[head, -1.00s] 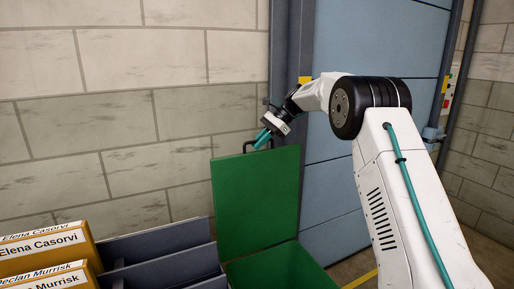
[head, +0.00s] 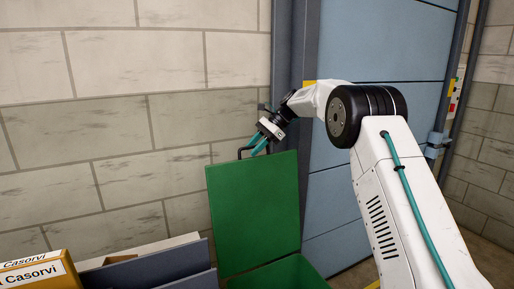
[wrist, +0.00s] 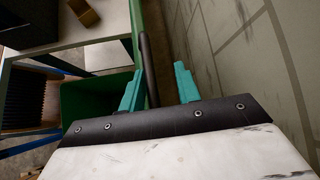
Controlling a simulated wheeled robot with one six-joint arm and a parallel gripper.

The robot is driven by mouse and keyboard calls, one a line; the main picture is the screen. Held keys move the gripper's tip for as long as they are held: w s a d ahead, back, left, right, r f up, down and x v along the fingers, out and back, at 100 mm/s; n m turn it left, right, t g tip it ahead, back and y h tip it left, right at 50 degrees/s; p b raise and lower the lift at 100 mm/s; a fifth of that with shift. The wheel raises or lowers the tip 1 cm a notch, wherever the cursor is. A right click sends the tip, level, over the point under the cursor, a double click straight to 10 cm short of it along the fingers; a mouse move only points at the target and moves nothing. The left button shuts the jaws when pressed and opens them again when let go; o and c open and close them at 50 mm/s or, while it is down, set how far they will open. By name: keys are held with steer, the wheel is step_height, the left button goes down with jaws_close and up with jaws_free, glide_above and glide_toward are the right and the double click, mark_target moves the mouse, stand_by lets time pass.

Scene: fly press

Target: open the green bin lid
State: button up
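The green bin lid (head: 255,212) stands raised, close to upright, at the back of the green bin (head: 285,275), whose open top shows at the bottom of the head view. A dark bar handle (head: 241,153) sits at the lid's top edge; it shows in the wrist view (wrist: 148,65) as a dark rod. My gripper (head: 257,146) is at this handle. In the wrist view its two teal fingers (wrist: 158,82) are spread apart, with the rod between them, nearer the left finger. I cannot tell whether a finger touches it.
A block wall (head: 120,130) stands close behind the lid. A blue door panel (head: 380,50) and grey post (head: 295,60) are to the right. Grey dividers (head: 150,268) and a yellow name-labelled box (head: 40,270) lie left of the bin.

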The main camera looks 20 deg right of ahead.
steer(key=v, duration=0.7)
steer(key=shift+r, duration=0.1)
steer(key=shift+d+r, duration=0.2)
